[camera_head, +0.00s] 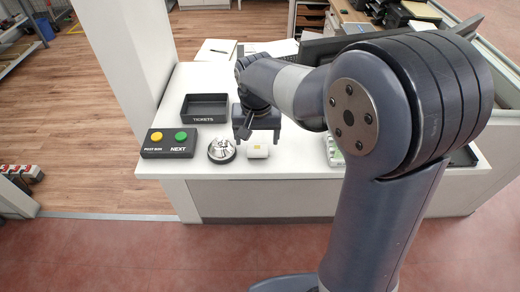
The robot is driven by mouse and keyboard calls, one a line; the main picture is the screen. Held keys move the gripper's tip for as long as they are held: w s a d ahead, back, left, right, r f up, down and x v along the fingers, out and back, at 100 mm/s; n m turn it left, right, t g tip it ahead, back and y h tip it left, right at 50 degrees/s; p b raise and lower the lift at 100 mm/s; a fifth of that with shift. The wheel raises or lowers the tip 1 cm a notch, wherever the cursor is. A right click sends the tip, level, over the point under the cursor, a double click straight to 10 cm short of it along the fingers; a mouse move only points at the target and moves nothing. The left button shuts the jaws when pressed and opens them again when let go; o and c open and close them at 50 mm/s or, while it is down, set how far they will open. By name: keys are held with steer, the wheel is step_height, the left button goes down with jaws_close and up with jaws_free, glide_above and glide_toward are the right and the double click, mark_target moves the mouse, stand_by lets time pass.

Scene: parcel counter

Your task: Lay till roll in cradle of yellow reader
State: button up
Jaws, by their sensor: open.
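A white roll-like object (258,151) with a small yellowish mark, seemingly the till roll, lies on the white counter near its front edge. My gripper (257,138) is open just above and behind it in the picture. I cannot tell whether the fingers touch it. No yellow reader can be made out. A pale device with some green (333,152) shows at the left edge of my arm, and the arm hides the rest of it. I cannot tell whether it is a reader. Any cradle is hidden or out of view.
Left of the roll stand a round silvery object (222,150) and a black box with yellow and green buttons (169,142). A black TICKETS tray (205,107) lies behind them. Papers (216,49) and a dark monitor (340,46) are farther back. The counter (188,80) behind the tray is clear.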

mark_target(257, 147)
steer(key=f, duration=0.3)
steer(key=f+p, duration=0.1)
steer(key=f, duration=0.1)
steer(key=shift+w, duration=0.35)
steer(key=shift+c, duration=0.3)
steer(key=c, duration=1.1)
